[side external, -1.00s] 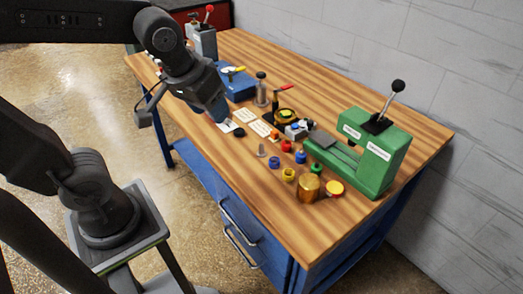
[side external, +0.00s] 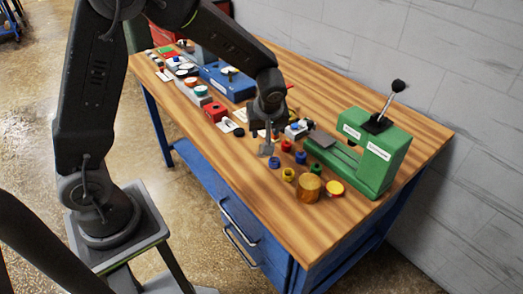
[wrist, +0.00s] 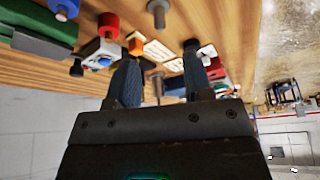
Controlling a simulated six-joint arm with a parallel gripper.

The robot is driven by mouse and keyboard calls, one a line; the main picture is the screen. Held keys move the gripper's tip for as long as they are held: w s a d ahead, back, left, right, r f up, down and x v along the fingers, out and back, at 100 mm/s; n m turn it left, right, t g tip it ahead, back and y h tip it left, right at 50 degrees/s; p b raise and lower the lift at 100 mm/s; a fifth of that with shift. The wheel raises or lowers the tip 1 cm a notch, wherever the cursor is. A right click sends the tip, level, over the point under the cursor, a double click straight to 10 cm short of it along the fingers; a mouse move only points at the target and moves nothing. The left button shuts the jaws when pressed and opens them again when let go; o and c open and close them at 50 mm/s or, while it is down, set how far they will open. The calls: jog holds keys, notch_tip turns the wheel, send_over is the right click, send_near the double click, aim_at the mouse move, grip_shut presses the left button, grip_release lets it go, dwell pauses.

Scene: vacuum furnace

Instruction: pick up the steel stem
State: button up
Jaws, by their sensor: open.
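The steel stem (wrist: 157,10) is a small grey pin with a wider round end. I see no contact between the fingers and the stem.
A red part (side external: 286,146), a blue part (side external: 301,157), a yellow ring (side external: 288,174) and a brown cylinder (side external: 309,188) stand close by on the right. A green press (side external: 372,155) stands further right. A blue box (side external: 228,82) is behind. The bench's front strip is clear.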

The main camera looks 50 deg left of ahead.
aim_at(262, 144)
jog(key=x, duration=0.9)
jog(key=shift+f, duration=0.35)
jog(key=shift+c, duration=0.4)
grip_shut()
